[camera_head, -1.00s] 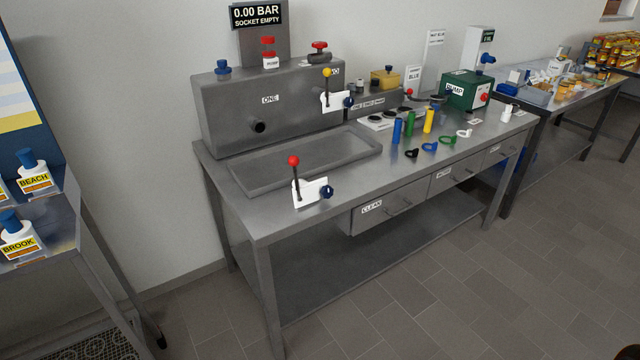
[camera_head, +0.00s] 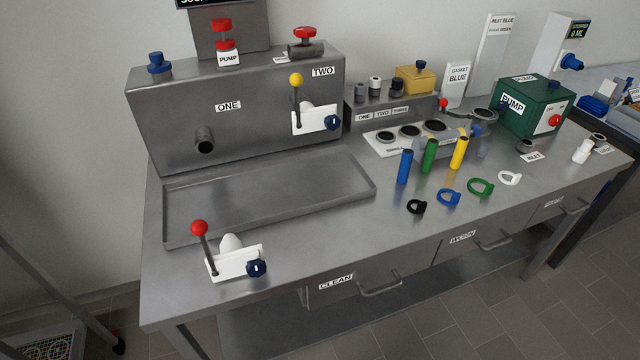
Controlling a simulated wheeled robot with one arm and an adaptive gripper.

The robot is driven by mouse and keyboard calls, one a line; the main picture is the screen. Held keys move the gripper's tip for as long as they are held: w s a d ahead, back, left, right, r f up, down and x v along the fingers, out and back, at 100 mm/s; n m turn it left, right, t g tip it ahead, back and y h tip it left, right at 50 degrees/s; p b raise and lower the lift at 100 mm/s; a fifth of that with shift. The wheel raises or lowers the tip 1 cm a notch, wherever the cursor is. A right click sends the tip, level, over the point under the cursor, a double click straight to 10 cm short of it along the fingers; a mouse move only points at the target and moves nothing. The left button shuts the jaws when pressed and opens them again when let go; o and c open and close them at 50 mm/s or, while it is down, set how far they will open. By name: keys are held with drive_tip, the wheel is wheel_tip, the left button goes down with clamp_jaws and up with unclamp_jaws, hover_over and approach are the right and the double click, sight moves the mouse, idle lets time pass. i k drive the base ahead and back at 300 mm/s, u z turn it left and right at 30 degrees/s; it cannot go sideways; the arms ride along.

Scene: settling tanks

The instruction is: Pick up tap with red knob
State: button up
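The tap with the red knob (camera_head: 236,264) lies on the steel bench (camera_head: 300,265) at the front left, just in front of the shallow tray. It has a white body, a dark lever tipped with a red ball that leans up to the left, and a dark blue knob at its right. A similar tap with a yellow knob (camera_head: 315,120) is at the right front of the steel tank (camera_head: 175,110), near the label TWO. A bare dark socket (camera_head: 204,141) sticks out of the tank's front below the label ONE. My gripper is not in view.
The empty tray (camera_head: 270,200) lies behind the red-knob tap. Blue (camera_head: 404,167), green (camera_head: 429,156) and yellow cylinders stand to the right, with several coloured rings before them. A green pump box (camera_head: 533,108) stands at the right. Drawers (camera_head: 370,280) with handles line the front.

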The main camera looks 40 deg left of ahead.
sight(230, 245)
drive_tip(key=i, duration=2.2)
drive_tip(key=u, duration=4.65)
drive_tip(key=i, duration=1)
